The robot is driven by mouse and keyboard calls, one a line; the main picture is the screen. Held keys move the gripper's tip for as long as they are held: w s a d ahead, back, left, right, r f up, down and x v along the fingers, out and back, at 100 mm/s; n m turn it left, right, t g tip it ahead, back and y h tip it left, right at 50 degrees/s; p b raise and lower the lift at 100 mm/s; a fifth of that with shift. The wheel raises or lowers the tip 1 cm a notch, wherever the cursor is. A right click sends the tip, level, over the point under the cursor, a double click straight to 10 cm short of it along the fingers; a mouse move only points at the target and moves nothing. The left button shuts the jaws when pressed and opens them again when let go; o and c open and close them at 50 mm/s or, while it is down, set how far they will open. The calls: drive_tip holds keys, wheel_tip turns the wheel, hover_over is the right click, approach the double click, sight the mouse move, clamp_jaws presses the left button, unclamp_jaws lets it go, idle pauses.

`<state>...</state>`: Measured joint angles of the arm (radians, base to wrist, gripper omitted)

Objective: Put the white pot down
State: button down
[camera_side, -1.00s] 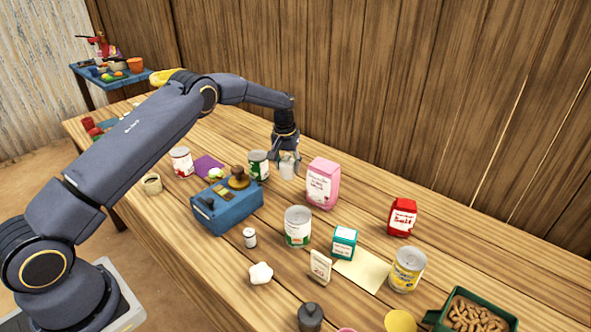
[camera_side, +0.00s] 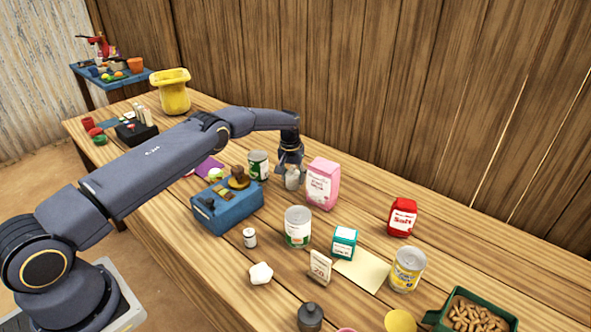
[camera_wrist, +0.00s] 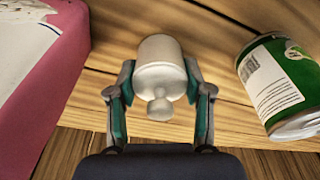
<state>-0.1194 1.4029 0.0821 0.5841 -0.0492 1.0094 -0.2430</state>
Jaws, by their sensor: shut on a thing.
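The white pot (camera_wrist: 160,66) is a small rounded pot with a knob, between the two fingers of my gripper (camera_wrist: 160,95) in the wrist view. My gripper is shut on it. In the side view the white pot (camera_side: 292,181) shows below my gripper (camera_side: 291,172), between the green-labelled can and the pink package. It is low over the wooden table (camera_side: 345,205). I cannot tell whether its base touches the wood.
The pink package (camera_side: 322,184) stands close on the right of the pot in the side view. The green-labelled can (camera_side: 258,165) stands on the left, with a blue balance box (camera_side: 227,204) in front. Bare wood lies behind, toward the plank wall.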

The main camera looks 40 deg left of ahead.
drive_tip(key=shift+c, duration=2.4)
unclamp_jaws()
drive_tip(key=shift+f, duration=0.1)
wheel_tip(320, 180, up, 12)
drive_tip(key=s, duration=0.2)
wheel_tip(320, 180, up, 14)
drive_tip(key=t, duration=0.1)
hover_over(291, 177)
drive_tip(key=s+d, duration=0.3)
drive_tip(key=s, duration=0.3)
drive_tip(key=s+d+r+m+t, duration=0.1)
drive_tip(key=s+d+r+m, duration=0.1)
drive_tip(key=s+r, duration=0.55)
drive_tip(key=s+d+r+m+t, duration=0.1)
drive_tip(key=s+r, duration=0.1)
drive_tip(key=s, duration=0.6)
drive_tip(key=s+d+r, duration=0.1)
drive_tip(key=s+d, duration=0.1)
drive_tip(key=s, duration=0.6)
drive_tip(key=s+d+f+m+t, duration=0.1)
drive_tip(key=s+f, duration=0.3)
drive_tip(key=s, duration=0.7)
drive_tip(key=shift+s+f+h, duration=0.15)
drive_tip(key=shift+s+h, duration=0.25)
